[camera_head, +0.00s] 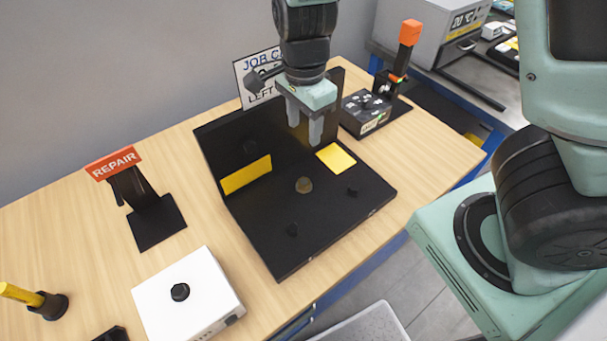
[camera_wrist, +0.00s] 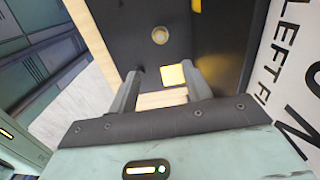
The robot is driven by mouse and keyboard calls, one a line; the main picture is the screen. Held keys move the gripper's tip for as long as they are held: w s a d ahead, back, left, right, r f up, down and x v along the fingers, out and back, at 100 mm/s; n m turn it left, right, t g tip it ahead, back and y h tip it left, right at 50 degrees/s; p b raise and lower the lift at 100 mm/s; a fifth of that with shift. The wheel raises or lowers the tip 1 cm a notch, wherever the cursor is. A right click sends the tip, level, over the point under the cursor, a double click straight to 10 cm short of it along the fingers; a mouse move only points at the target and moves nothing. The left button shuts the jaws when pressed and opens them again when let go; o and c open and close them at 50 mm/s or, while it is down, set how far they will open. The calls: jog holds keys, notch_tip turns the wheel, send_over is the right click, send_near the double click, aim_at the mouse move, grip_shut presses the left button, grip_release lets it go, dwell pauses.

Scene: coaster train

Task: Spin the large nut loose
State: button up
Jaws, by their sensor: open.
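My gripper (camera_head: 305,130) hangs over the back part of a black fixture (camera_head: 262,208), fingers pointing down, open and empty. In the wrist view its two fingers (camera_wrist: 162,76) stand apart, with a yellow square between and beyond them. A small round tan piece (camera_head: 304,185) lies on the fixture's base, in front of the gripper; it also shows in the wrist view (camera_wrist: 160,35). Two small black knob-like pieces, one on the right (camera_head: 352,190) and one nearer the front (camera_head: 292,230), are also on the base. I cannot tell which piece is the large nut.
A yellow plate (camera_head: 246,174) and yellow square (camera_head: 336,157) mark the fixture. A job card (camera_head: 252,75) stands behind. A black control box (camera_head: 366,112) and orange-topped post (camera_head: 410,32) are at right. A REPAIR stand (camera_head: 113,163) and white box (camera_head: 188,299) are at left.

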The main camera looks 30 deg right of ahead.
aim_at(304, 182)
notch_tip(304, 182, down, 17)
jog(key=b, duration=0.3)
jog(key=shift+f+b, duration=0.15)
jog(key=shift+b, duration=0.15)
jog(key=c, duration=1)
